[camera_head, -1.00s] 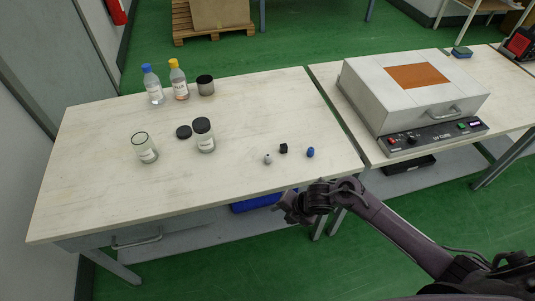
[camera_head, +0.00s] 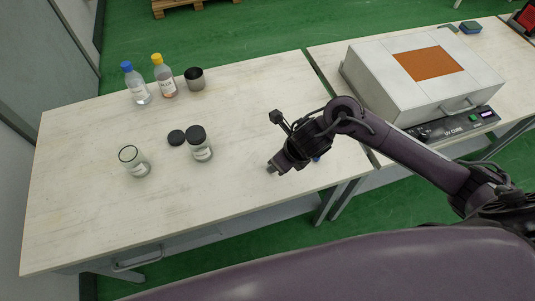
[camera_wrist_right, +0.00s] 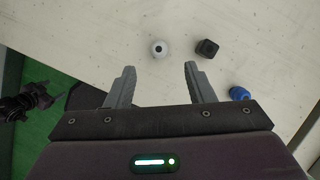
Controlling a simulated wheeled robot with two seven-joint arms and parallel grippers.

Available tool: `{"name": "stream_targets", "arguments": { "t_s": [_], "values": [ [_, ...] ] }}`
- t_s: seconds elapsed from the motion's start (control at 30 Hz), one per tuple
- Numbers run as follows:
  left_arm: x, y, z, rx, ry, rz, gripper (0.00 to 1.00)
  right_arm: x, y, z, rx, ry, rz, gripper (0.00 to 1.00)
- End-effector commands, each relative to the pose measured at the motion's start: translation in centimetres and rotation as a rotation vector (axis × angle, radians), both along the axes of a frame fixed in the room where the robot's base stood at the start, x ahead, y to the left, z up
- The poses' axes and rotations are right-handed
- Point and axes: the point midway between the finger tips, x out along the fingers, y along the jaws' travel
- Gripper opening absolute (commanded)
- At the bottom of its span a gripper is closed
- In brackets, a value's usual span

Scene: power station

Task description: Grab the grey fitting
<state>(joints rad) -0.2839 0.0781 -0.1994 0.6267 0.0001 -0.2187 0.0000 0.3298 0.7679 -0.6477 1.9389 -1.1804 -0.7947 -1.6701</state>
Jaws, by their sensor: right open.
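The grey fitting (camera_wrist_right: 159,49) is a small, pale round piece with a dark centre, lying on the table in the right wrist view. My right gripper (camera_wrist_right: 160,70) is open and empty. Its two fingertips are to either side of the fitting's line, just short of it in the picture, with no contact visible. In the head view my right gripper (camera_head: 272,167) is low over the table's right part, and I cannot make out the fitting there.
A black cube-like piece (camera_wrist_right: 207,48) lies close right of the fitting, and a blue piece (camera_wrist_right: 239,93) lies farther right. Jars and bottles (camera_head: 140,88) stand on the table's left half. The UV box (camera_head: 425,85) stands on the right table.

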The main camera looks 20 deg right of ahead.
Motion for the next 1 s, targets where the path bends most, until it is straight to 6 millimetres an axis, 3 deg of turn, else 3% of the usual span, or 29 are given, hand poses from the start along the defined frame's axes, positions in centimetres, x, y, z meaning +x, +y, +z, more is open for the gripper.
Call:
{"name": "stream_targets", "arguments": {
  "t_s": [0.33, 0.53, 0.8, 1.0],
  "values": [
    [-3.0, 0.2, -0.1, 0.003, 0.043, -0.001, 0.71, 1.2, 0.7, -3.7, 0.002, 0.006, -0.004, 0.49],
    [-2.5, 0.2, -0.2, 0.004, 0.036, -0.001, 0.71, 2.1, 1.1, -6.0, 0.0, 0.002, -0.002, 0.49],
    [-0.9, 0.1, 0.0, 0.002, 0.012, -0.002, 0.71, 2.2, 1.2, -6.3, -0.002, -0.001, -0.001, 0.49],
    [-1.2, 0.1, -0.1, 0.002, 0.016, -0.002, 0.71, 2.2, 1.2, -6.3, -0.002, -0.001, -0.001, 0.22]
  ]
}}
